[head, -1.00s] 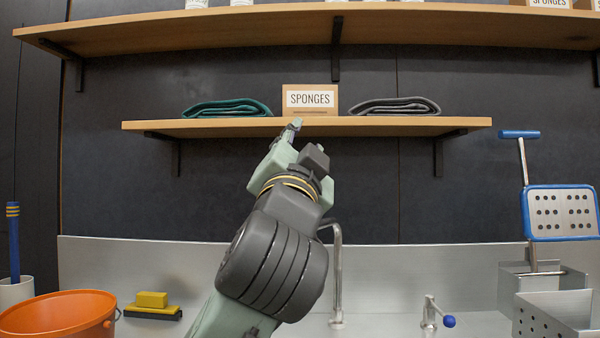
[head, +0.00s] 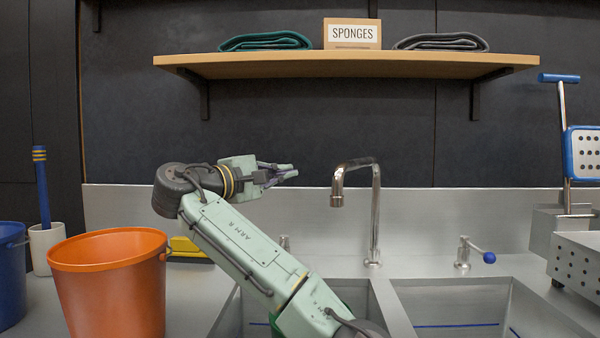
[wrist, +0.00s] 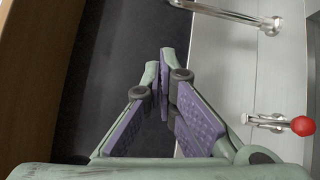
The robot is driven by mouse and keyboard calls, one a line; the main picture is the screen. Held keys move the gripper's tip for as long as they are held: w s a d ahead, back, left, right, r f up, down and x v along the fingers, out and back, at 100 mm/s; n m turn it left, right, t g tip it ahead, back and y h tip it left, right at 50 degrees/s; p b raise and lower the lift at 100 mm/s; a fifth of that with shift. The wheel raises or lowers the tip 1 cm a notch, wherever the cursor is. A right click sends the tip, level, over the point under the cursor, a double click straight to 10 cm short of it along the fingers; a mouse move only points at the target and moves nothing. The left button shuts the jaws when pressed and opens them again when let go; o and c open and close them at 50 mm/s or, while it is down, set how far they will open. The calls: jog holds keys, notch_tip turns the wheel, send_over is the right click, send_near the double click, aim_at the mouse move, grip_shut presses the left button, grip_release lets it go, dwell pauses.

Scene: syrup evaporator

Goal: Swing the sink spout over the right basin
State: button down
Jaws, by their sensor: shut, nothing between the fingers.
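The chrome sink spout (head: 375,210) rises from the deck behind the two basins. It arches to the left, and its outlet hangs on the side of the left basin (head: 228,318). The right basin (head: 455,300) lies to the right of the spout's base, with nothing above it. My gripper (head: 290,172) is shut and empty, pointing right, to the left of the spout outlet and apart from it. The wrist view shows my closed fingers (wrist: 165,58) and part of the chrome spout (wrist: 230,14) at the top. My arm hides part of the left basin.
A blue-knobbed tap (head: 464,254) stands right of the spout; a red-knobbed tap (wrist: 275,122) shows in the wrist view. An orange bucket (head: 110,285) stands at left. A wooden shelf (head: 350,66) with a sponge box (head: 352,34) hangs above. Perforated metal baskets (head: 580,262) stand at right.

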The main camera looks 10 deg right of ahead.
jog(key=w+d+p, duration=0.2)
jog(key=d+p, duration=0.2)
jog(key=d, duration=0.8)
jog(key=shift+w+d+r+g, duration=0.2)
jog(key=shift+w+r+g, duration=0.05)
jog(key=shift+r+g, duration=0.1)
